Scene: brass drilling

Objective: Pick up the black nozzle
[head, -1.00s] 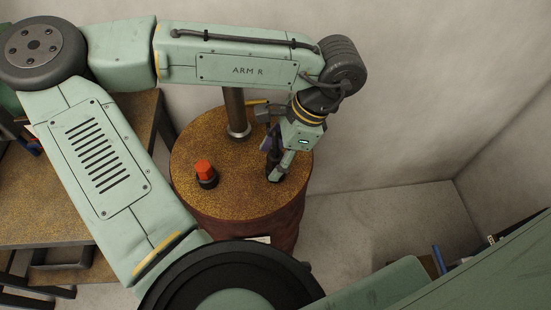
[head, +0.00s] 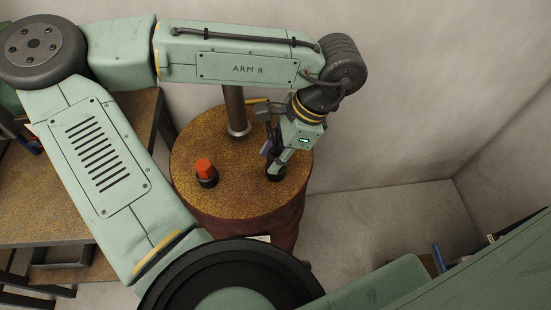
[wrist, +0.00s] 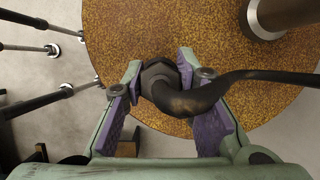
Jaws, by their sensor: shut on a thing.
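The black nozzle (wrist: 180,97) shows in the wrist view as a dark, bent spout with a hexagonal collar, its thin end running off to the right. My gripper (wrist: 163,84) is shut on it, with one purple-padded finger on each side of the collar. In the head view my gripper (head: 274,162) points down at the right part of the round drum top (head: 215,140). A dark round piece shows just under the fingers there; most of the nozzle is hidden behind them. I cannot tell whether the nozzle touches the drum top.
A red-capped dark piece (head: 204,169) stands on the drum top, left of my gripper. A metal post (head: 236,112) rises at the drum's back; it also shows in the wrist view (wrist: 285,12). A workbench (head: 50,215) is at the left, and a bare wall is at the right.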

